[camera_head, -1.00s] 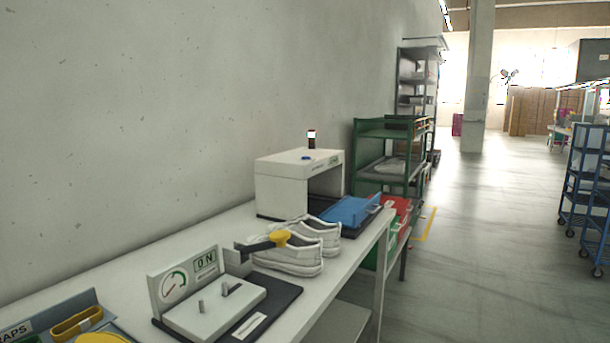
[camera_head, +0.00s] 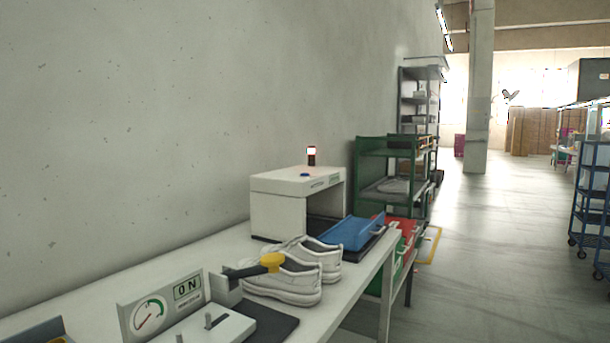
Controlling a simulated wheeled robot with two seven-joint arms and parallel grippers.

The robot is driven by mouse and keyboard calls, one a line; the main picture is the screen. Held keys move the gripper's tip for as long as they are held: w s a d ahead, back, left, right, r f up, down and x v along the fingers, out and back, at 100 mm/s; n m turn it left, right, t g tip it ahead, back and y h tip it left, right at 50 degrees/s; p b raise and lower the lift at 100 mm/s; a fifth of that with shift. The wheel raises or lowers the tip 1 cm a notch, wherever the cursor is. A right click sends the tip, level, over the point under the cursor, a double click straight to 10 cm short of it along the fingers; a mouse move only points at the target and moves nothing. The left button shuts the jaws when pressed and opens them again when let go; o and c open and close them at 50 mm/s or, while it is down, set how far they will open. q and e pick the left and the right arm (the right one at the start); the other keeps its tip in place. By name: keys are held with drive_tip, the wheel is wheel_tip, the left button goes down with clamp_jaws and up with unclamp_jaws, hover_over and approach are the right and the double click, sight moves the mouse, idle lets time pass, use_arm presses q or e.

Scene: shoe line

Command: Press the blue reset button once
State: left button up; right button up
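The blue reset button (camera_head: 305,175) is a small blue disc on top of a white box-shaped machine (camera_head: 278,210) at the back of the bench. A small dark signal lamp with a white and red top (camera_head: 311,156) stands behind the button. Nothing touches the button. Neither of my grippers shows in the head view.
A pair of white shoes (camera_head: 290,285) with a yellow-ended tool (camera_head: 271,262) lies on the bench (camera_head: 345,293) before the machine. A gauge unit (camera_head: 150,317) reading ON stands at the front left. A blue tray (camera_head: 350,232) sits right of the machine. The right aisle is open floor.

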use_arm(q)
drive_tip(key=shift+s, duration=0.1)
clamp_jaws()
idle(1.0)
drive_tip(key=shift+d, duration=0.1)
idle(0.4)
